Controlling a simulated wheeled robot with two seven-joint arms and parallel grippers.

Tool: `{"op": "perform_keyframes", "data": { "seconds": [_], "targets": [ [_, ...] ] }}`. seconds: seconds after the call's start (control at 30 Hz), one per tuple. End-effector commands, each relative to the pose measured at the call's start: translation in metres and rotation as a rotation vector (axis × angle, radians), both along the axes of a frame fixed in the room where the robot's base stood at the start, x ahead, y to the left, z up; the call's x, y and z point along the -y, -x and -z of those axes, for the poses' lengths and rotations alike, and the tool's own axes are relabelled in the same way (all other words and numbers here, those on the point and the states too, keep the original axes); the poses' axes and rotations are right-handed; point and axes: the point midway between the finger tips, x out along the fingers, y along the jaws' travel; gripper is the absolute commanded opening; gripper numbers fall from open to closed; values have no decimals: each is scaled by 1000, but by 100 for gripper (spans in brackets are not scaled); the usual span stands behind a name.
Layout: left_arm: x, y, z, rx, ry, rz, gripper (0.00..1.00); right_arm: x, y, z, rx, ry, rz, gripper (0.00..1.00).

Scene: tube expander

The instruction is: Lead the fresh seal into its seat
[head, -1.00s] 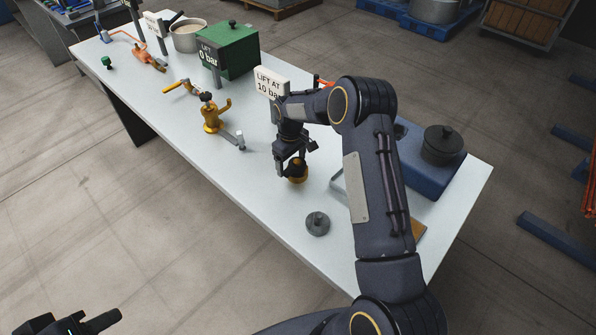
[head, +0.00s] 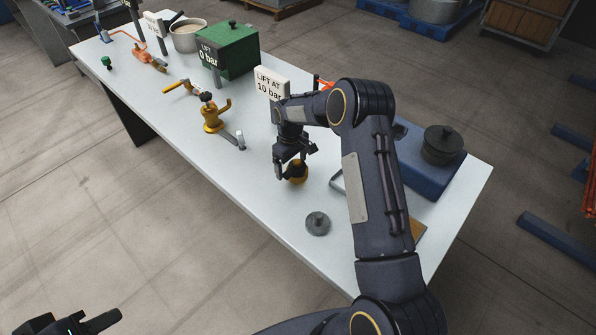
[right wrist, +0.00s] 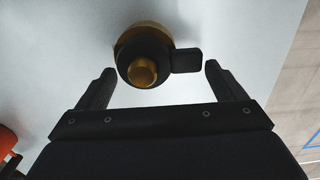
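A round brass piece (head: 298,174) stands on the white table, partly hidden by my right gripper (head: 294,163). The right wrist view shows it from above: a brass base (right wrist: 150,30), and a black ring-like part with a side tab (right wrist: 185,61) around a brass centre (right wrist: 142,72). The black part may be the seal; I cannot tell whether it is seated. My right gripper (right wrist: 160,70) is open, its fingertips apart on either side of the black part, with visible gaps. My left gripper (head: 90,324) is at the lower left, off the table, cut by the frame edge.
A grey lidded disc (head: 317,223) lies near the front edge. A yellow fitting (head: 212,118) with a grey lever stands to the left. A blue case (head: 428,178) carries a dark pot (head: 442,146).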

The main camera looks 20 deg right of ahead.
Motion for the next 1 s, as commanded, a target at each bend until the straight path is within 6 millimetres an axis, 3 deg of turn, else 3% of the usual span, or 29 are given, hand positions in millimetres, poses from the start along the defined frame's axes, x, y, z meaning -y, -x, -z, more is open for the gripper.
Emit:
{"op": "perform_keyframes", "data": {
  "seconds": [0.57,1.0],
  "targets": [
    [0,0,0,0,0,0,36,0,0,-2,0,0,0,94],
    [0,0,2,0,0,0,36,0,0,-14,1,0,0,94]
  ]
}}
